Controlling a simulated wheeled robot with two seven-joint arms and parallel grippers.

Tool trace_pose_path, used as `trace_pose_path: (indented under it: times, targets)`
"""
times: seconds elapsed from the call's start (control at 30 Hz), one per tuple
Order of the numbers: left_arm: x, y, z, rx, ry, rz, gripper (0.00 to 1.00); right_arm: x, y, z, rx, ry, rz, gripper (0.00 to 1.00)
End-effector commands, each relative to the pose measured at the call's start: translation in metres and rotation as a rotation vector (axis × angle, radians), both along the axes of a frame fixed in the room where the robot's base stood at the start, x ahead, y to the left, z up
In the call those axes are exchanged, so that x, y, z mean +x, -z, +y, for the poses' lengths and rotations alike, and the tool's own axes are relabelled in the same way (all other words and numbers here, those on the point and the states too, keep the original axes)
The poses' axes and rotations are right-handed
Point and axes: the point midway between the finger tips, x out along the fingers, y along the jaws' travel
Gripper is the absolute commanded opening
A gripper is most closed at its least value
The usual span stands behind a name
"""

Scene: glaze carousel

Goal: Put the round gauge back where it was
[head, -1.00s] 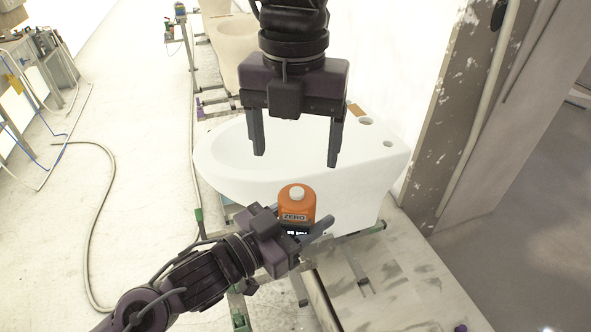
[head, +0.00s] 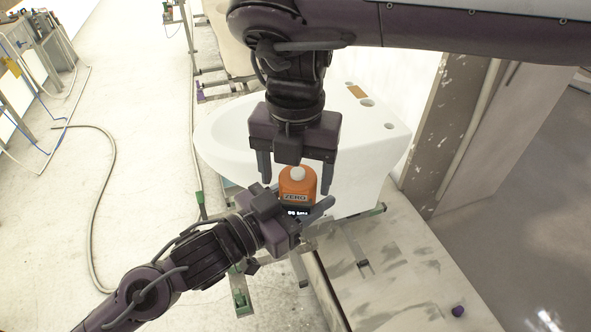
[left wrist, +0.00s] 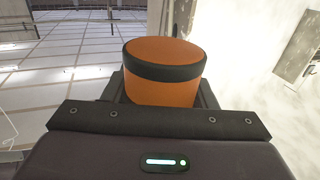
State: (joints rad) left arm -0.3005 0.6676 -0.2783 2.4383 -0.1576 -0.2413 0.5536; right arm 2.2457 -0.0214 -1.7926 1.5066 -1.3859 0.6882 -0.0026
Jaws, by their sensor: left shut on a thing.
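The round gauge (head: 298,182) is orange, with a pale knob on top, a ZERO label and a small lit display. My left gripper (head: 296,211) is shut on it and holds it in front of the white toilet bowl. In the left wrist view the gauge (left wrist: 165,88) shows as an orange cylinder with a black band, between the fingers. My right gripper (head: 296,187) is open and points down from above, one finger on each side of the gauge's upper part. I cannot tell whether its fingers touch the gauge.
The white toilet bowl (head: 353,172) stands close behind both grippers on a metal frame with green ends (head: 240,298). A rusty door post (head: 448,140) rises at the right. A hose (head: 110,190) lies on the open floor at left. A purple knob (head: 458,311) is at lower right.

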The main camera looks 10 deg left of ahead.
Motion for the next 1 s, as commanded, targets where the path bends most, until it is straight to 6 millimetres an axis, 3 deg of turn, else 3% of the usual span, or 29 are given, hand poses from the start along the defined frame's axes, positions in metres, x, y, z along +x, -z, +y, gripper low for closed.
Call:
trace_pose_path:
  times: [0.03,0.33,0.37,0.53,0.83,1.0]
  targets:
    - [0.0,-0.001,0.0,-0.001,0.0,-0.001,0.32,0.0,0.0,0.0,0.0,0.0,0.0,0.64]
    - [-0.001,0.0,-0.001,0.0,0.002,-0.001,0.32,0.0,0.0,0.001,0.002,-0.003,0.001,0.26]
    - [-0.001,-0.001,-0.001,-0.001,0.002,-0.001,0.56,0.0,-0.001,0.001,0.003,-0.003,0.001,0.22]
    - [0.0,0.0,0.0,-0.001,0.002,-0.001,0.77,0.0,-0.001,0.001,0.002,-0.002,0.0,0.22]
    - [0.0,0.003,0.001,0.022,0.002,-0.005,0.77,0.0,-0.001,0.0,0.001,-0.001,0.0,0.22]
    - [0.0,0.04,0.01,0.28,0.037,-0.074,0.77,0.0,-0.001,0.0,0.001,0.0,0.0,0.22]
